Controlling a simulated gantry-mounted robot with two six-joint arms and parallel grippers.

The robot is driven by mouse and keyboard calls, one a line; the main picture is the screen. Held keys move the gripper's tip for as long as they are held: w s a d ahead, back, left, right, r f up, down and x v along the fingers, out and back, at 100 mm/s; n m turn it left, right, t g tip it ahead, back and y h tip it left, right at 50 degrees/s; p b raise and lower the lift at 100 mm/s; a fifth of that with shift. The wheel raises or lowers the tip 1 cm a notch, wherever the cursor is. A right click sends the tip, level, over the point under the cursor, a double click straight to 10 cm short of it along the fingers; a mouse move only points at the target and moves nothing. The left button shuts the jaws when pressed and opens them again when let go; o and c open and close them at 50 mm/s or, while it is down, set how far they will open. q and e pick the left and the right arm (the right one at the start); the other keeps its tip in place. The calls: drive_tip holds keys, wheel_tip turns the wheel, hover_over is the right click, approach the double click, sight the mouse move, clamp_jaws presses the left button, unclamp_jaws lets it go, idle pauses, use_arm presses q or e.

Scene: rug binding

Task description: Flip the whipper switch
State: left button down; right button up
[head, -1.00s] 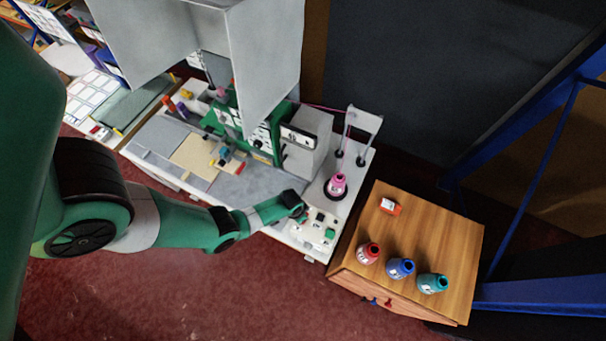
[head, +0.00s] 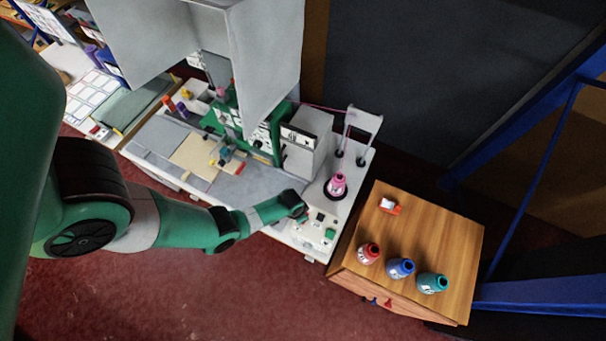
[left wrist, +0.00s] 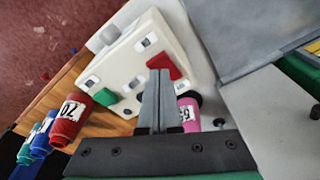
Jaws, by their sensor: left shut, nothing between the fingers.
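A white control panel (head: 320,229) sits at the near right corner of the machine table. In the left wrist view the panel (left wrist: 128,62) carries a green button (left wrist: 105,97), a red button (left wrist: 160,64) and several small dark switches in pale frames. No readable label shows which one is the whipper switch. My left gripper (head: 302,209) is over the panel's far left part in the head view. In the left wrist view its shut, empty fingers (left wrist: 158,76) point at the panel beside the red button and hide part of it. I cannot tell whether they touch it.
A pink thread cone (head: 337,187) stands right behind the panel. The green sewing machine (head: 262,140) stands to the left.

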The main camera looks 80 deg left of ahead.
use_arm(q)
drive_tip(key=shift+f+b, duration=0.9)
drive_tip(key=shift+f, duration=0.05)
idle(0.5)
drive_tip(key=shift+r, duration=0.1)
